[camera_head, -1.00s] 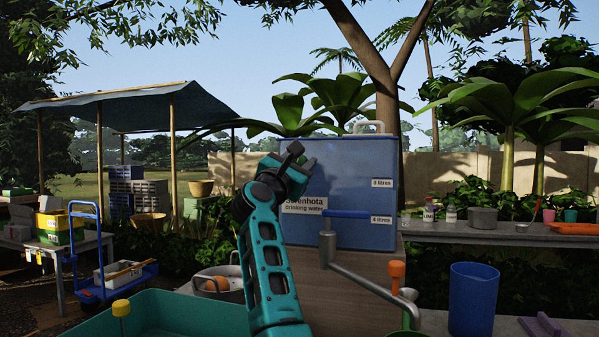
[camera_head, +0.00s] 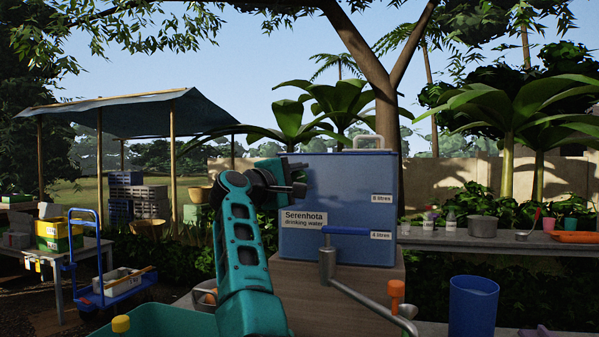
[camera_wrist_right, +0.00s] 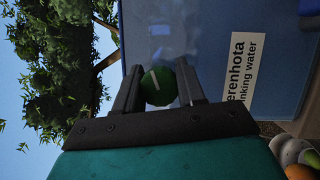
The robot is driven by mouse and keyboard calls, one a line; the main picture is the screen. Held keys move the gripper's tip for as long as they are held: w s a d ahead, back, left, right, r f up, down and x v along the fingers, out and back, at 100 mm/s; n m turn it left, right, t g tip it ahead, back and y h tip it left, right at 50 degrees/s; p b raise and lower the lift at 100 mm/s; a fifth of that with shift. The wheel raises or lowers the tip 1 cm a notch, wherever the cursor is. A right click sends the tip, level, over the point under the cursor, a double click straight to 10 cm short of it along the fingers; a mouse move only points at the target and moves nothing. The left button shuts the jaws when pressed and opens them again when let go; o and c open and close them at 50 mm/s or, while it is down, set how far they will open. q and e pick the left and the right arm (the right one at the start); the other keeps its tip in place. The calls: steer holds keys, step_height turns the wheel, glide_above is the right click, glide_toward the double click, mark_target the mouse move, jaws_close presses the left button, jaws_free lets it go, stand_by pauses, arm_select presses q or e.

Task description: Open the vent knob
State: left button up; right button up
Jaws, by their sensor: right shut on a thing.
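The blue water tank (camera_head: 345,180) labelled "Serenhota drinking water" stands on a wooden stand. In the right wrist view the vent knob (camera_wrist_right: 158,86) is a round green knob with a white line, in front of the tank (camera_wrist_right: 215,60). My right gripper (camera_wrist_right: 160,88) has its two dark fingers on either side of the knob and is shut on it. In the head view my right gripper (camera_head: 298,178) is at the tank's upper left edge, its fingers pointing right, and the knob cannot be made out there. My left gripper is not in view.
A blue-handled crank (camera_head: 345,231) and an orange knob (camera_head: 397,289) stand in front of the tank. A blue cup (camera_head: 473,306) is at right. A teal tray (camera_head: 165,320) lies at lower left. A shelf (camera_head: 480,240) with bottles and pots is behind right.

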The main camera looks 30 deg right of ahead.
steer(key=shift+m+g+y+p, duration=0.4)
steer(key=shift+m+y+p, duration=0.3)
steer(key=shift+m, duration=1.1)
steer(key=o, duration=1)
steer(key=shift+a, duration=0.1)
steer(key=b+v, duration=0.1)
steer(key=v, duration=1.1)
steer(key=shift+s+a, duration=0.2)
steer(key=shift+a, duration=0.1)
